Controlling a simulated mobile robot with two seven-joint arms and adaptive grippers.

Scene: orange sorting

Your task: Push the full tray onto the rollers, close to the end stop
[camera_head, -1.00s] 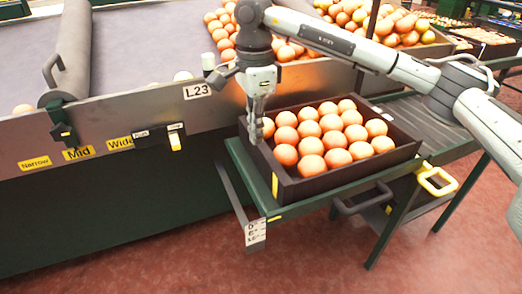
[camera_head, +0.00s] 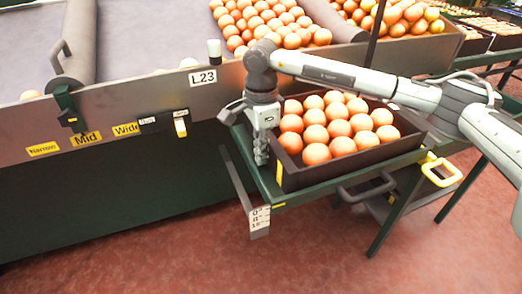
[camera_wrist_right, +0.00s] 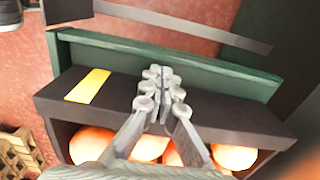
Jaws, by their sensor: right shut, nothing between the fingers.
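The full tray (camera_head: 335,168) is a dark brown box filled with rows of oranges. It sits on a green-edged stand (camera_head: 330,190) in the middle of the head view. My right gripper (camera_head: 261,160) points down, fingers together and empty, beside the tray's left wall. In the right wrist view, the closed fingertips (camera_wrist_right: 160,78) overlap the tray's dark wall (camera_wrist_right: 225,118); contact cannot be told. The dark ribbed rollers (camera_head: 447,137) lie right of the tray, partly hidden by my right arm. The end stop cannot be made out. My left gripper is not in view.
A metal-fronted conveyor (camera_head: 110,110) with a grey bed runs along the left and back. Loose oranges (camera_head: 262,22) lie behind. Red floor is clear in front.

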